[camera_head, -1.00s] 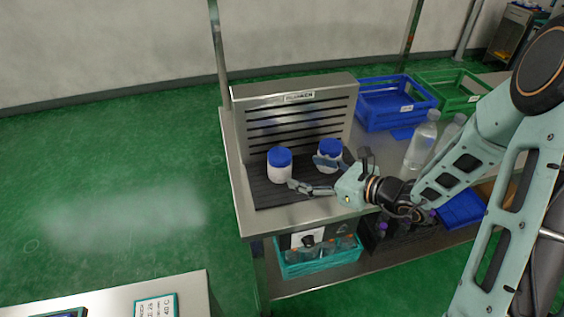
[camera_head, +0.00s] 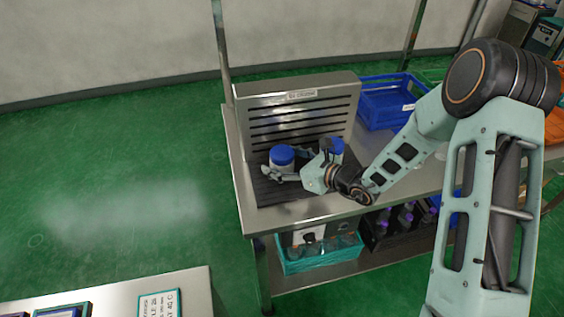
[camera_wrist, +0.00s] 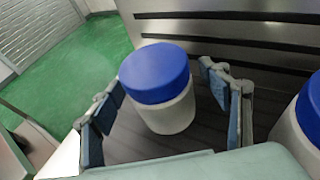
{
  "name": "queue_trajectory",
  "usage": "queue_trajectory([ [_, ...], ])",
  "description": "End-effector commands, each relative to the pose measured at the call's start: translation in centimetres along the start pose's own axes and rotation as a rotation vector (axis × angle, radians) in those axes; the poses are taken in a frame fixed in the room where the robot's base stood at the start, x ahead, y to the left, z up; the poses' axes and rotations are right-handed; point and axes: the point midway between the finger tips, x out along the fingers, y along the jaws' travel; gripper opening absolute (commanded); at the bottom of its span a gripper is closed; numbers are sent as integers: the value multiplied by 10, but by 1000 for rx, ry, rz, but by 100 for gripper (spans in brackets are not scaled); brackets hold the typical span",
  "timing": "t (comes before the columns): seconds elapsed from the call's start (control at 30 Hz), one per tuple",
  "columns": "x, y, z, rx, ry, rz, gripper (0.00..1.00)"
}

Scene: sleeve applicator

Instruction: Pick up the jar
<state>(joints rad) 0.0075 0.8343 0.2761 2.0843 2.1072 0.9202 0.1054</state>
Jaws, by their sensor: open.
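A white jar with a blue lid (camera_head: 282,157) stands upright on the dark ribbed mat of the metal station. In the wrist view the same jar (camera_wrist: 160,88) stands between the two open fingers, with a visible gap on the left side and a smaller one on the right. My gripper (camera_head: 291,168) is open, low over the mat, and reaches around the jar from the right. A second blue-lidded white jar (camera_head: 333,148) stands to the right, partly hidden behind my gripper. It also shows at the right edge of the wrist view (camera_wrist: 304,125).
A slotted metal back panel (camera_head: 298,115) rises behind the jars. A blue crate (camera_head: 387,99) stands at the back right of the table. A teal crate (camera_head: 318,264) with bottles sits on the lower shelf. The mat's front left is clear.

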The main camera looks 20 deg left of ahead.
Motion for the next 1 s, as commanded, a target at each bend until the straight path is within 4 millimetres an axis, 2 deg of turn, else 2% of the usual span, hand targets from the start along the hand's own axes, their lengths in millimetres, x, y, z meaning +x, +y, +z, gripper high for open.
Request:
queue_trajectory([
  [0.13,0,0,0,0,0,0,69],
  [0.6,-1,0,0,0,1,0,17],
  [1.0,-2,0,6,-2,-1,0,17],
])
